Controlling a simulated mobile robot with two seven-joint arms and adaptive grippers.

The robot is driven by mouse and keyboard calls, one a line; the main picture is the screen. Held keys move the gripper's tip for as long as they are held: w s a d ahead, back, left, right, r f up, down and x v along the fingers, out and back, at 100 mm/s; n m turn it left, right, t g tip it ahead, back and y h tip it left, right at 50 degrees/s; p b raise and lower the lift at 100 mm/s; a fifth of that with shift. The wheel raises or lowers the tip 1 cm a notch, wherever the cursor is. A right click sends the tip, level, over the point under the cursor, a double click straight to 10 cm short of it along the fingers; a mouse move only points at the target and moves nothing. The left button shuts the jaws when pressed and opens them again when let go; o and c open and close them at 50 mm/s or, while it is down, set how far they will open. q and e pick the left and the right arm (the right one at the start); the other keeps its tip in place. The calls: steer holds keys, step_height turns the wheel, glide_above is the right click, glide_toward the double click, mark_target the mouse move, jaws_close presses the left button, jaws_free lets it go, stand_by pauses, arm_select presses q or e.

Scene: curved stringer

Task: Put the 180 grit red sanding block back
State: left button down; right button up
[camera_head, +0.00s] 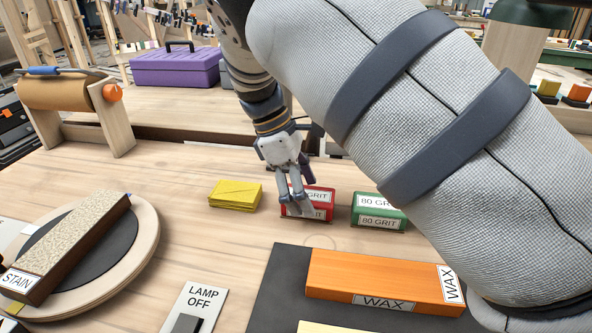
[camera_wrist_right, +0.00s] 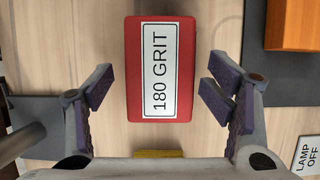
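The red 180 grit sanding block (camera_head: 322,205) stands on the wooden bench, with a white label on top and another on its front. My right gripper (camera_head: 296,200) is over it in the head view and hides part of its left side. In the right wrist view the red block (camera_wrist_right: 161,68) lies ahead between the two spread fingers, with clear gaps on both sides. The right gripper (camera_wrist_right: 162,90) is open and holds nothing. My left gripper is in neither view.
A green 80 grit block (camera_head: 379,212) stands just right of the red one. A yellow stack (camera_head: 235,194) lies to the left. An orange wax block (camera_head: 385,280) is in front on a dark mat, near a lamp switch plate (camera_head: 201,303). A stain block (camera_head: 72,245) rests on a turntable.

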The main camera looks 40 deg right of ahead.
steer(key=v, duration=1)
steer(key=shift+r, duration=0.15)
